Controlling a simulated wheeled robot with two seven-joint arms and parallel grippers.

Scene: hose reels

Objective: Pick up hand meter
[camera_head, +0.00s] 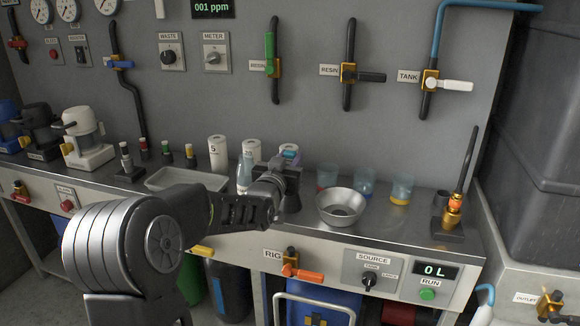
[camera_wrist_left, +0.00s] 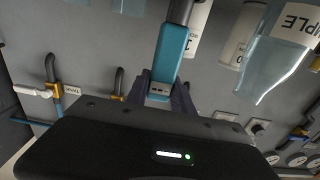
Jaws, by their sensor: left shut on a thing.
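My right gripper is not in view.
A clear sample bottle (camera_head: 244,172) stands close left of the gripper, also large in the left wrist view (camera_wrist_left: 275,68). White labelled containers (camera_head: 218,153) stand behind. A metal bowl (camera_head: 340,207) and cups with coloured contents (camera_head: 364,181) are to the right; a tray (camera_head: 187,179) is left.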

